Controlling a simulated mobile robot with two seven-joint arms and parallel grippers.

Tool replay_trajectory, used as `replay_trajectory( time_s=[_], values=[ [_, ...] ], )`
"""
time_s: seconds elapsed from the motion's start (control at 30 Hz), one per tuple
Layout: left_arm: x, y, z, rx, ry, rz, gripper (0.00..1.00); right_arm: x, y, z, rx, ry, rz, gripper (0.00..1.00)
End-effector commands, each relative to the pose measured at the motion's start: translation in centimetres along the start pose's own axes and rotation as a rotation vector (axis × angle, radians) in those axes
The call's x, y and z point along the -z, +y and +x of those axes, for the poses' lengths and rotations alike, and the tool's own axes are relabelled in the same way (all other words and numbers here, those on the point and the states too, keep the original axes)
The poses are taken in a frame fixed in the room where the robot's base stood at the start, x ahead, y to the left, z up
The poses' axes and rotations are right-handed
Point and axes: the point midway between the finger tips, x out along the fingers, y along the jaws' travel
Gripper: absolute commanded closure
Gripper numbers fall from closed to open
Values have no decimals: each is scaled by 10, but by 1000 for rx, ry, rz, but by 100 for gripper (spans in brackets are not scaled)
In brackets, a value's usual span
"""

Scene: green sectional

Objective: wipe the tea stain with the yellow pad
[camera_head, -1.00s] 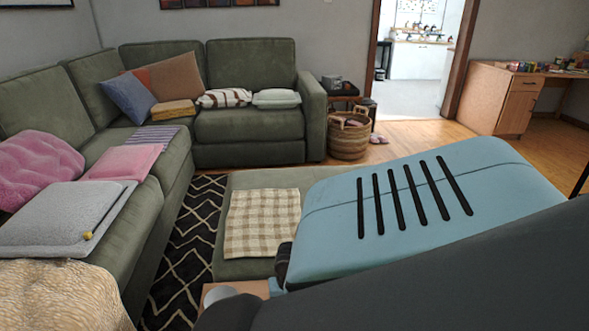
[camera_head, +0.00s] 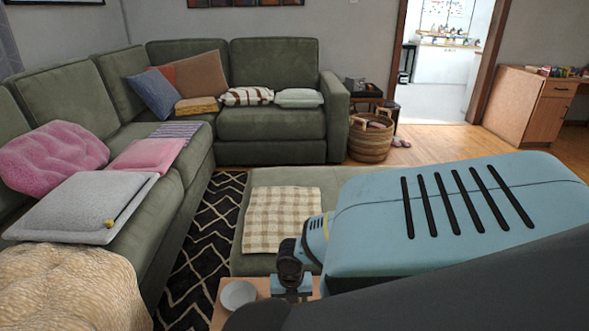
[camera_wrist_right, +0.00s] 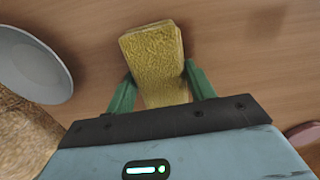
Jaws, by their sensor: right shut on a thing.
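The yellow pad (camera_wrist_right: 158,62) is held between the two green fingers of my right gripper (camera_wrist_right: 158,85) in the right wrist view. It is over a brown wooden surface (camera_wrist_right: 85,15); I cannot tell whether it touches. In the head view my right gripper (camera_head: 291,284) is low in the middle, over the small wooden table (camera_head: 262,286), and the pad is hidden there. A faint darker patch (camera_wrist_right: 268,22) at the upper right of the wrist view may be the tea stain; I cannot be sure. My left gripper is out of view.
A pale round bowl (camera_head: 238,295) stands on the table left of my right gripper. A reddish-brown object (camera_wrist_right: 306,136) shows at the right edge of the wrist view. The green ottoman with a checked cloth (camera_head: 283,218) lies beyond the table.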

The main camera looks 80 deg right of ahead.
Motion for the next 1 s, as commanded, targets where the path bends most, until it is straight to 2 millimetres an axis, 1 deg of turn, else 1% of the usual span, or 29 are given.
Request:
replay_trajectory(
  time_s=[0.03, 0.17, 0.43, 0.67, 0.77, 1.0],
  values=[
    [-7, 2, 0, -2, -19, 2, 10, 0, 0, 0, 0, 0, 0, 64],
    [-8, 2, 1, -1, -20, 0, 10, -2, 0, 1, 0, -1, 0, 64],
    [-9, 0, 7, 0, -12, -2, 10, -16, -2, 4, 2, -1, 0, 64],
    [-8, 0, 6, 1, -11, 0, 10, -18, -3, 4, 2, -2, 0, 64],
    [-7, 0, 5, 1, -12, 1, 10, -17, -8, 3, 4, -2, 1, 64],
    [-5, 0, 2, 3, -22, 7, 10, -16, -26, 2, 8, 0, -1, 64]
  ],
)
